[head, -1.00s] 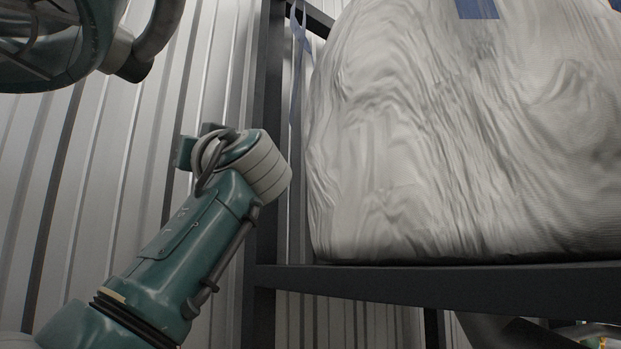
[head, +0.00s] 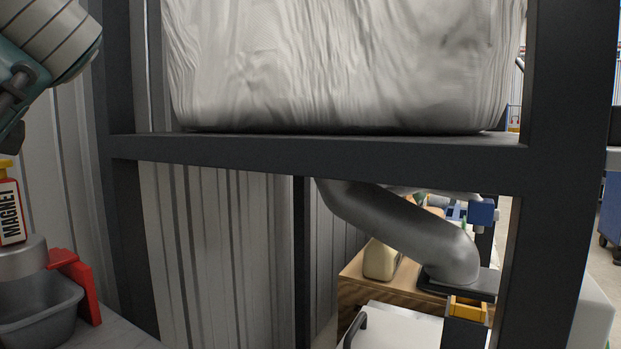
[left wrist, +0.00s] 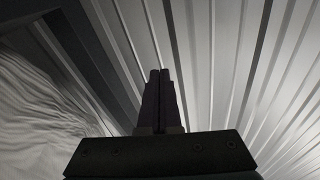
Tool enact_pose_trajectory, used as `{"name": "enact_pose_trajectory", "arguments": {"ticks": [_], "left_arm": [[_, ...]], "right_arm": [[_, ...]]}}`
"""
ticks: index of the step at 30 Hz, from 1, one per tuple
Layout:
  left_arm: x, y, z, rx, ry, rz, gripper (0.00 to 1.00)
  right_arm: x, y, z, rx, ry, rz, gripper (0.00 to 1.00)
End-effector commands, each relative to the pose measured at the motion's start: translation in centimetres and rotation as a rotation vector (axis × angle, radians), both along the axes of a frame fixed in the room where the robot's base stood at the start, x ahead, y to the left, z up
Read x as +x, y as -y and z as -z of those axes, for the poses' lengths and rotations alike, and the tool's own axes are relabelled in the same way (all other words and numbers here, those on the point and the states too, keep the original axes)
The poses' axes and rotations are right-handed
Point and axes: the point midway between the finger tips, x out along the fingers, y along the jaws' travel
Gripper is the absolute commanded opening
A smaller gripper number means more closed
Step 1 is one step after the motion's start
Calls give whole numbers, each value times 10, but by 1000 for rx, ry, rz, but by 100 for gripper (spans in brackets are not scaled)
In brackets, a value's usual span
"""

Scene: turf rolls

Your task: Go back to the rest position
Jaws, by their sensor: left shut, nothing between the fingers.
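My left arm shows at the upper left edge of the head view, but its gripper is outside that view. In the left wrist view my left gripper (left wrist: 160,90) is shut, its two dark fingers side by side with nothing between them. It points along a ribbed metal wall (left wrist: 230,60), with a pale wrapped bundle (left wrist: 35,110) to its left. No touch shows between the fingers and these things. My right gripper is not in view.
A dark steel rack (head: 320,155) bears the large wrapped bundle (head: 330,65). At lower left stand a grey tub (head: 40,315) and a container marked MAGNET (head: 11,205). Behind the rack are a grey pipe (head: 400,225) and a wooden-sided bench (head: 400,282).

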Motion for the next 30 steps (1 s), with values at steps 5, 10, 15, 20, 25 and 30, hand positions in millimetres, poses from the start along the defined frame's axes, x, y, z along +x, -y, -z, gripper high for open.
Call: {"name": "enact_pose_trajectory", "arguments": {"ticks": [5,10,15,20,25,30], "left_arm": [[-25,32,76,-186,-386,199,0],[-95,81,141,-363,-743,413,0],[-170,126,165,-499,-995,596,0],[-234,162,164,-603,-1167,741,0],[-282,188,140,-680,-1280,862,0],[-279,187,98,-677,-1273,856,0]], "right_arm": [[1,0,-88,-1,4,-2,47],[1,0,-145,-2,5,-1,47],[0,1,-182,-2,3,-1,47],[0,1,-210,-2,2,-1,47],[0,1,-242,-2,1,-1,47],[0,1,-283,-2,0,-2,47]]}}
